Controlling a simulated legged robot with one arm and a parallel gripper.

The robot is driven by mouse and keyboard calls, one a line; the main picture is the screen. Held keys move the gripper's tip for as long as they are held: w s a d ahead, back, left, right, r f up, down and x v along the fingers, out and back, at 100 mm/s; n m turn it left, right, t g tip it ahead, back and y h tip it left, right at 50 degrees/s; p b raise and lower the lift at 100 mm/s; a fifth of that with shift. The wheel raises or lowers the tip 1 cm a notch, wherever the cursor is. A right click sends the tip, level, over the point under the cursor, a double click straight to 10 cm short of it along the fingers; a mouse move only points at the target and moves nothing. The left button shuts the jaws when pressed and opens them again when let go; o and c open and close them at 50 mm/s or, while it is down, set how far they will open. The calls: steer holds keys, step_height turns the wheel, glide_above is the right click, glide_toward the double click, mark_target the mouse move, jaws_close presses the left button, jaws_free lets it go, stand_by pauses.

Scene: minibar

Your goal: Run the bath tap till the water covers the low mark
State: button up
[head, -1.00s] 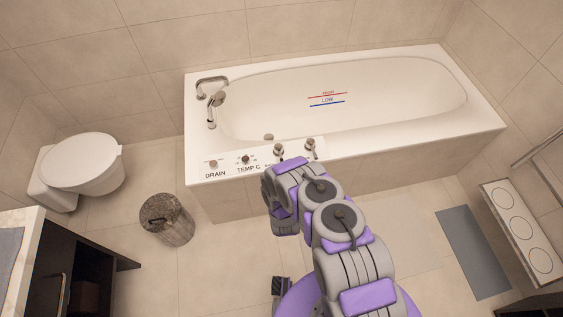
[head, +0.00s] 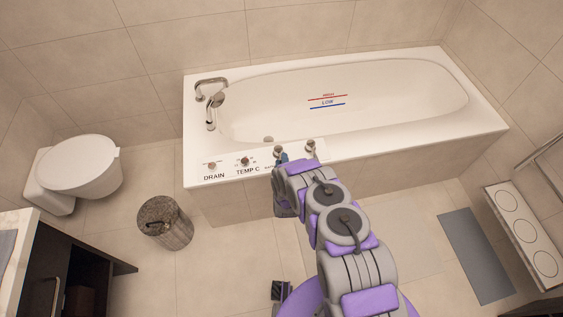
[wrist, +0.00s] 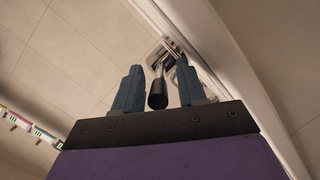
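The white bathtub (head: 463,133) shows a red HIGH line (head: 327,97) and a blue LOW line (head: 327,105) on its inner far wall. No water is visible in it. A chrome spout (head: 211,112) hangs over its left end. Two metal tap handles, a left one (head: 278,151) and a right one (head: 310,145), stand on the front rim. My gripper (head: 282,158) is at the left handle, partly hidden by my arm. In the wrist view, my gripper (wrist: 159,70) is open, with a dark cylindrical handle (wrist: 158,94) between its blue fingers. I cannot tell whether they touch it.
A DRAIN knob (head: 212,166) and a TEMP C knob (head: 245,161) sit left of the handles on the rim. A grey mat (head: 474,254) lies on the right floor.

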jaws_close()
stand_by(0.4)
